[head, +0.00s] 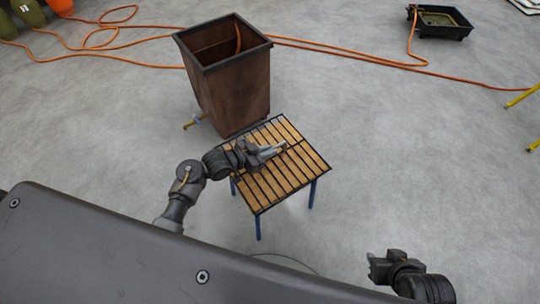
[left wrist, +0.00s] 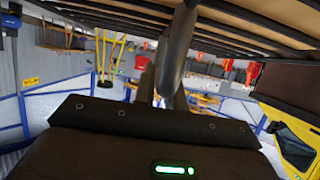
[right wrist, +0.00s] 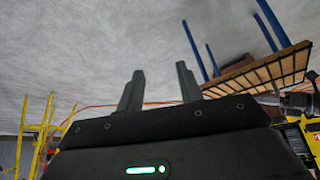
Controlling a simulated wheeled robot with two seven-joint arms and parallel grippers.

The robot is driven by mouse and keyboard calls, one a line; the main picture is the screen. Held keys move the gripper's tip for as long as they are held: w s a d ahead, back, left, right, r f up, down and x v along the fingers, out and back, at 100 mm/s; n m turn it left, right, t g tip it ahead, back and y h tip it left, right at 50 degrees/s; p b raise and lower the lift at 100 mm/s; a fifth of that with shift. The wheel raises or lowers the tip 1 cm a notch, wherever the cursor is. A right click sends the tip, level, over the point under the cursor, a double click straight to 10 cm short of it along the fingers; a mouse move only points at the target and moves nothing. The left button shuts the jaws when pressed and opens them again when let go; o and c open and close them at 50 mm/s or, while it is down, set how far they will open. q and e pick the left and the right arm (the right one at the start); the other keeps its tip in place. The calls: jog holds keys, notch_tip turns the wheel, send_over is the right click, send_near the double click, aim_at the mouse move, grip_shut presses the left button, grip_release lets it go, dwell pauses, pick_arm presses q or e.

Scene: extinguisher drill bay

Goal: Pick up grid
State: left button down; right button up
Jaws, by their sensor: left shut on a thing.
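The grid (head: 293,191) is a black frame of thin bars lying over the wooden top of a small blue-legged table (head: 313,190). Its dark bars also cross the upper part of the left wrist view (left wrist: 265,22). My left gripper (head: 281,149) is over the far middle of the grid, shut on one of its bars; the exact contact is hard to see. My right gripper (head: 373,268) is empty, to the right of and nearer than the table. Its fingers stand apart in the right wrist view (right wrist: 158,88).
A tall open brown bin (head: 236,90) stands just behind the table. An orange hose (head: 340,49) runs across the floor behind. A black tray (head: 440,22) is at the far right, with yellow bars (head: 522,97) at the right edge. The floor right of the table is clear.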

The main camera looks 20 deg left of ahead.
pick_arm(q)
jog(key=shift+r, duration=0.2)
